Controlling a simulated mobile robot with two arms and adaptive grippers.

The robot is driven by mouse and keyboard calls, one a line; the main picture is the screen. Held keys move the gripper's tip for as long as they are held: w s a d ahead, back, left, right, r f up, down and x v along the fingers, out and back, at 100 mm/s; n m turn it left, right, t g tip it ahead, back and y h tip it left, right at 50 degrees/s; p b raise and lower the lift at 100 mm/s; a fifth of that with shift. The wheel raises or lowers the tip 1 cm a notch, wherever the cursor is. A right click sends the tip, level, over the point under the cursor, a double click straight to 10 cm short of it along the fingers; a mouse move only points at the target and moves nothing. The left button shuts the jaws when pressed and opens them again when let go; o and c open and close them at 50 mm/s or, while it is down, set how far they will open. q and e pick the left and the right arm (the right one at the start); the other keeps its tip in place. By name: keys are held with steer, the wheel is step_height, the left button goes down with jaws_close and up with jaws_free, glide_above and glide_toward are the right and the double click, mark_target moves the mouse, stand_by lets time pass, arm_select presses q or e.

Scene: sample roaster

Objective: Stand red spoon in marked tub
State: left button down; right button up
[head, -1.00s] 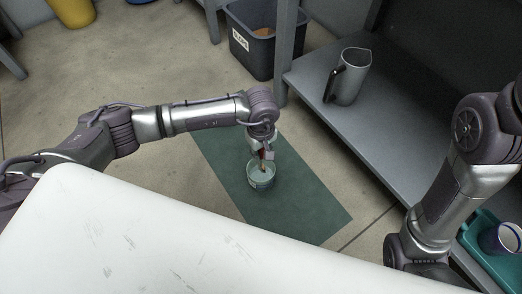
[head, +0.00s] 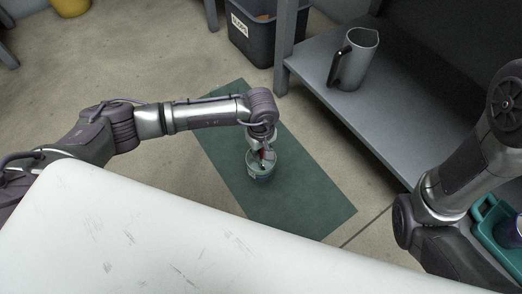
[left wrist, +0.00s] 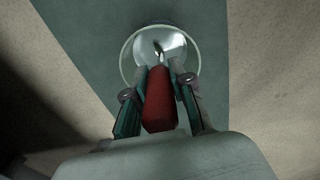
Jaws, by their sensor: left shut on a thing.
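The red spoon (left wrist: 159,103) is between the fingers of my left gripper (left wrist: 162,85), which is shut on its red handle. In the left wrist view its metal end points away into the opening of a round pale tub (left wrist: 124,62). In the head view the tub (head: 251,172) stands on a green mat, with my left gripper (head: 262,154) right above it and the red handle partly hidden. Whether the spoon touches the tub's bottom cannot be seen. My right arm is at the right edge of the head view; its gripper is out of view.
The green mat (head: 309,201) lies on the concrete floor. A grey shelf (head: 382,118) with a metal jug (head: 357,62) is at the right. A dark bin (head: 252,45) with a label stands behind. A teal tray (head: 486,212) is at lower right. A white surface (head: 150,225) fills the foreground.

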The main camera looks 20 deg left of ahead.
arm_select(q)
steer(key=c, duration=0.9)
jaws_free()
steer(key=shift+r, duration=0.1)
step_height(320, 180, up, 12)
steer(key=shift+f, duration=0.1)
